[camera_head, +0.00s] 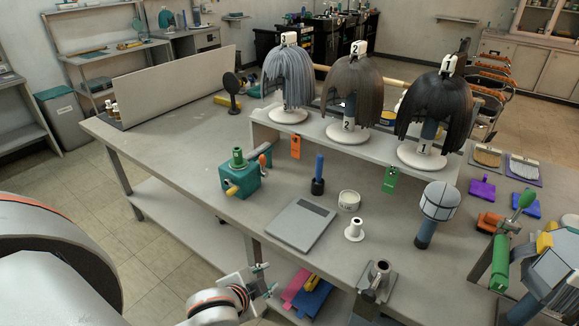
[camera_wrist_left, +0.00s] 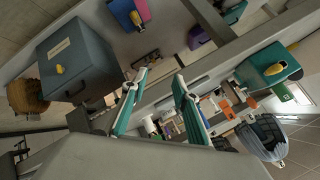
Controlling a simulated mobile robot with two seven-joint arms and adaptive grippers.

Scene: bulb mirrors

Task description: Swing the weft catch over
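My left gripper (camera_head: 266,279) is at the bottom of the head view, in front of the bench's near edge. Its teal fingers stand apart with nothing between them, as the left wrist view (camera_wrist_left: 160,78) also shows. A teal box (camera_head: 241,180) with a yellow handle and a green knob sits on the bench, beyond and left of the gripper; a teal box with a yellow part shows in the wrist view (camera_wrist_left: 265,70). I cannot tell which part is the weft catch. My right gripper is not in view.
Grey (camera_head: 288,80), brown (camera_head: 352,92) and black (camera_head: 436,104) wigs stand on a raised shelf. Pink and blue items (camera_head: 305,293) lie lower down.

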